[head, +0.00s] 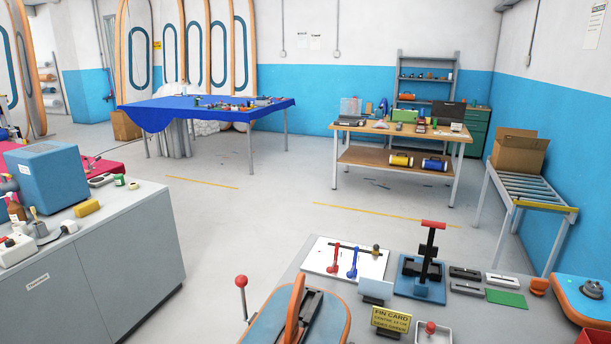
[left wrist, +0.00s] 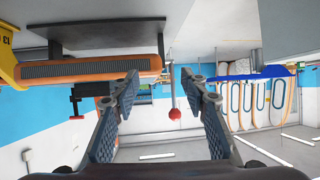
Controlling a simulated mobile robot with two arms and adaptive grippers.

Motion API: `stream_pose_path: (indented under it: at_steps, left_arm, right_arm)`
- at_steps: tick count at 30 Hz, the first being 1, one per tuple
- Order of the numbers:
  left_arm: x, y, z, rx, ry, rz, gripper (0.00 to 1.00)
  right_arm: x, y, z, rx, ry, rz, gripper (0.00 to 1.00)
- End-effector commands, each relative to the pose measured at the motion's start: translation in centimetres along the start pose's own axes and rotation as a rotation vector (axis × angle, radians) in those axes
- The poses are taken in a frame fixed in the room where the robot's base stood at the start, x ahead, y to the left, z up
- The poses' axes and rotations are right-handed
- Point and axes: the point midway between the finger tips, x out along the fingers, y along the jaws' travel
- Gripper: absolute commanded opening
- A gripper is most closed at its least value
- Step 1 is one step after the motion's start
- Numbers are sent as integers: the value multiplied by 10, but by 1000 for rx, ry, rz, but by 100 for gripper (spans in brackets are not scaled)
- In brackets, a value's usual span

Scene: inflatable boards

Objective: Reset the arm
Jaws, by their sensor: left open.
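My left gripper (left wrist: 162,80) shows in the left wrist view with its two fingers spread apart and nothing between them. That view is upside down. A lever with a red ball knob (left wrist: 174,114) appears beyond the fingers, near the right one; I cannot tell how far away it is. Neither of my grippers is in the head view, and my right gripper shows nowhere.
The near bench (head: 276,297) holds an orange-edged board piece (head: 332,325), a red-handled press (head: 430,255), a yellow sign (head: 391,320) and small tools. A grey cabinet (head: 100,270) stands at left. A blue-covered table (head: 220,112) and wooden workbench (head: 385,128) stand behind open floor.

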Motion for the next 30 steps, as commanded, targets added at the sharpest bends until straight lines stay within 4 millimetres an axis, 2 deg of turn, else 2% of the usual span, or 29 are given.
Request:
stream_pose_path:
  at_steps: [1, 3, 6, 9, 15, 20, 21, 26, 30]
  left_arm:
    - [-14, 11, 26, -15, -78, -13, 41]
    - [-35, 19, 60, -16, -192, -36, 41]
    - [-67, 27, 101, -20, -338, -56, 41]
    - [-97, 34, 132, -23, -459, -66, 41]
    - [-154, 46, 177, -37, -660, -64, 41]
    - [-200, 56, 205, -52, -808, -53, 41]
    - [-187, 55, 214, -45, -805, -53, 41]
    - [-162, 55, 244, -44, -817, -50, 41]
    - [-141, 56, 277, -44, -831, -47, 41]
  right_arm:
    - [0, 0, 0, 0, 0, 0, 40]
    - [0, 0, 0, 0, 0, 0, 40]
    - [0, 0, 0, 0, 0, 0, 40]
    - [0, 0, 0, 0, 0, 0, 40]
    - [0, 0, 0, 0, 0, 0, 40]
    - [0, 0, 0, 0, 0, 0, 40]
    - [2, 0, 0, 0, 1, 0, 40]
    - [4, 0, 1, 0, 0, 0, 40]
    - [7, 0, 1, 0, 0, 0, 40]
